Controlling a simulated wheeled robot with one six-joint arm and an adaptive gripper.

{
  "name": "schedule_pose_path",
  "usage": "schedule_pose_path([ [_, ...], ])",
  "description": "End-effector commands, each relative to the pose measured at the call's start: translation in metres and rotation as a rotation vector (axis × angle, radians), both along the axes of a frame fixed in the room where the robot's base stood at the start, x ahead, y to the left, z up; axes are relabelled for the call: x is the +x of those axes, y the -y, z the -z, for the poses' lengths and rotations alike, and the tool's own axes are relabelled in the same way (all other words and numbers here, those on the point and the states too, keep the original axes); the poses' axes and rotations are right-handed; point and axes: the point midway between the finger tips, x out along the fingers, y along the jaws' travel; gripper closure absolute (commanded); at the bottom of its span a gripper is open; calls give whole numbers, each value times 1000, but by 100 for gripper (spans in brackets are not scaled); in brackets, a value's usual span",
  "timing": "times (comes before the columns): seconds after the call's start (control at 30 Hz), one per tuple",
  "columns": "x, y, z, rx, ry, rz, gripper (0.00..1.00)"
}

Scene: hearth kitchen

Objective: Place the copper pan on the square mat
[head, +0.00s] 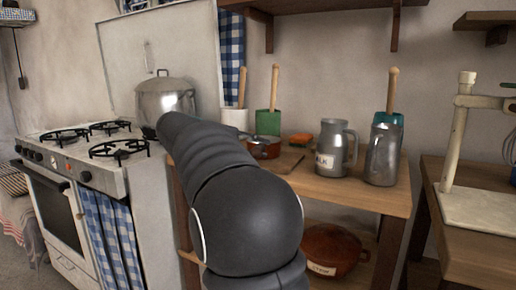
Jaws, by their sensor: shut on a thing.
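A small copper pan (266,149) shows on the wooden worktop behind my arm. Its left side is hidden by the arm, and I cannot tell whether anything holds it. A flat brown square piece (291,162), perhaps the square mat, lies just right of and below the pan, partly hidden by the arm. I cannot tell whether the pan overlaps it. My gripper is not visible; my dark arm fills the middle of the view and hides what lies behind it.
A milk jug (332,150) and a metal pitcher (383,155) stand to the right. A green container (268,122) and white crock (235,118) stand behind. A stew pot (330,249) sits on the lower shelf. The stove (85,160) is left, with a lidded pot (165,97) beyond my arm.

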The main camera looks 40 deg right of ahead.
Motion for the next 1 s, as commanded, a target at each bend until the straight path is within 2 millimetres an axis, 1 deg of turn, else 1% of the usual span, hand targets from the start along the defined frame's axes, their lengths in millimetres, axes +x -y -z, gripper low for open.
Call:
schedule_pose_path([
  [0.03,0,0,1,-1,0,0,100],
  [0.07,0,0,2,0,-1,0,72],
  [0.1,0,0,1,0,0,0,62],
  [0.13,0,0,1,0,-1,0,54],
  [0.17,0,0,1,0,0,0,52],
  [0.47,0,0,0,0,0,0,52],
  [0.57,2,-5,-3,0,1,-2,52],
  [0.67,5,-18,-7,0,1,-4,52],
  [1.0,19,-80,-27,0,0,-4,52],
])
